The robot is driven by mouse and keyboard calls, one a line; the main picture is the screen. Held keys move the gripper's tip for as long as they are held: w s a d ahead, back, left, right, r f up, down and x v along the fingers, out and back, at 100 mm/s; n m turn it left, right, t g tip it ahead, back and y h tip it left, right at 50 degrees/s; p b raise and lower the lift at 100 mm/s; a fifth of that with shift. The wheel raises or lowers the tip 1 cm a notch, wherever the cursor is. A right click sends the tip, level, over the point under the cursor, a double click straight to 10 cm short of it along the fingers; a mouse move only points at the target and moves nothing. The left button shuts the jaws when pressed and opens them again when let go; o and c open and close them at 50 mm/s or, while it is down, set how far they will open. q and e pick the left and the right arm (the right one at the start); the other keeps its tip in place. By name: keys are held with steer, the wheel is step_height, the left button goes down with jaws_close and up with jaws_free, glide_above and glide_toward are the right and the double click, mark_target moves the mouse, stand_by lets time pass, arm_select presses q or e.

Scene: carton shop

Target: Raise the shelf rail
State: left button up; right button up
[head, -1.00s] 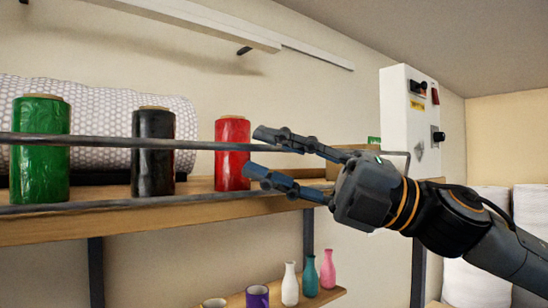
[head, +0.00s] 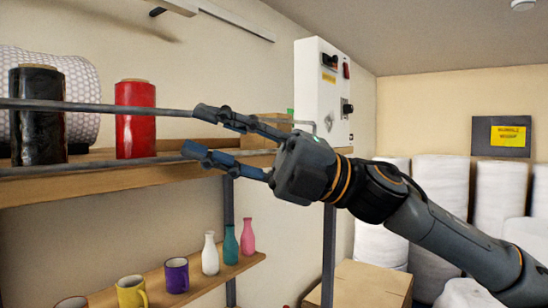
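The shelf rail shows as two thin grey bars, an upper one (head: 100,107) and a lower one (head: 85,166), running along the front of the wooden shelf (head: 100,182). The upper bar passes behind my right gripper and appears again at its bent end near the wall box. My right gripper (head: 194,131) is open, its fingers pointing left. The upper finger overlaps the upper bar and the lower finger sits near the lower bar's right part. I cannot tell whether either finger touches. My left gripper is out of view.
A black roll (head: 38,115) and a red roll (head: 135,120) stand behind the bars. A small carton (head: 268,124) sits behind my gripper. A white control box (head: 323,90) hangs on the wall. Mugs and vases (head: 210,255) stand on a lower shelf. White rolls (head: 442,185) stand at right.

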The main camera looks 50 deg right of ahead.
steer(key=v, duration=0.7)
steer(key=shift+d, duration=0.15)
steer(key=shift+s, duration=0.1)
stand_by(0.3)
